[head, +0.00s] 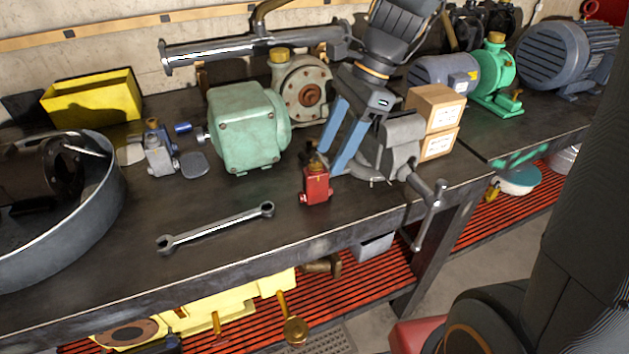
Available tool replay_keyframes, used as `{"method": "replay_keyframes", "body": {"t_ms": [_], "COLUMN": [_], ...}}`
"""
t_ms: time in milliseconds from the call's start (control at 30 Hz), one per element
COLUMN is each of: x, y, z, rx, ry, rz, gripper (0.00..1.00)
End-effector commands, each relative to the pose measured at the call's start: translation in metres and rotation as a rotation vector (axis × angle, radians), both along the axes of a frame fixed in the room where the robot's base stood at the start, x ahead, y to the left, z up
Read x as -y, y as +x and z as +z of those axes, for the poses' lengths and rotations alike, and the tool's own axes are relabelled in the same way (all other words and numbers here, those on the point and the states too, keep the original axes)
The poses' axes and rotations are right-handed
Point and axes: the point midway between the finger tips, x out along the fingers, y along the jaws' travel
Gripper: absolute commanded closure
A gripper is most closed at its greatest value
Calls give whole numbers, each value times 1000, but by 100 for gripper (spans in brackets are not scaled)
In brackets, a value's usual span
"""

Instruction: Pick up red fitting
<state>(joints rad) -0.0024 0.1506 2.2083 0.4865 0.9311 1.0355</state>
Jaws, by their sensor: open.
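The red fitting (316,187) stands upright on the dark workbench, near its front edge, with a brass-coloured upper part. My gripper (332,161) comes down from the upper right, with two blue fingers spread apart. The fingertips are close to the fitting's top, just above it and to its right in the picture. I cannot tell whether either finger touches the fitting. The jaws do not hold it.
A grey vise (392,145) stands right of the fitting, beside two cardboard boxes (438,105). A green motor housing (245,130) is to the left. A wrench (215,228) lies in front. A large round metal tray (108,210) is at far left.

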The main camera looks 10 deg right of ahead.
Motion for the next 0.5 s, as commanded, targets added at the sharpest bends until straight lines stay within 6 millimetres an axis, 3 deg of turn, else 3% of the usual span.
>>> {"method": "replay_keyframes", "body": {"t_ms": [500], "x": [-17], "y": [-1], "z": [-39], "rx": [-3], "ry": [-2], "rz": [2], "gripper": [52]}}
